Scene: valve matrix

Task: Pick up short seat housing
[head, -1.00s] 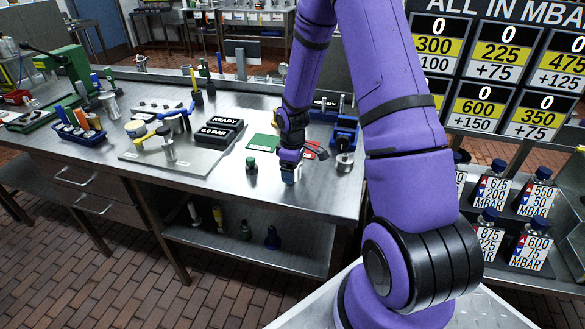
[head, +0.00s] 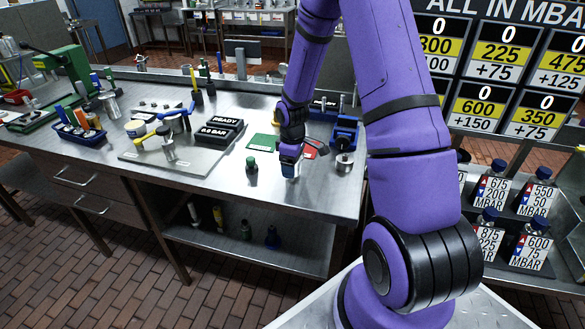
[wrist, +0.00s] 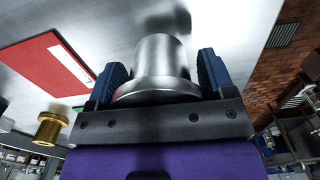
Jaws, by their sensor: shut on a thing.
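The short seat housing (wrist: 163,62) is a plain silver metal cylinder with a wider flange. In the wrist view it stands between the two blue finger pads of my gripper (wrist: 160,85), which are shut on it. In the head view my gripper (head: 290,168) is over the front right part of the steel workbench (head: 215,185), and little of the housing can be made out there. I cannot tell how far the housing is above the bench.
A red card (wrist: 45,65) and a brass fitting (wrist: 48,128) show in the wrist view. A blue vise (head: 345,135) and a small metal part (head: 344,162) are to the right. The bench's front edge is close.

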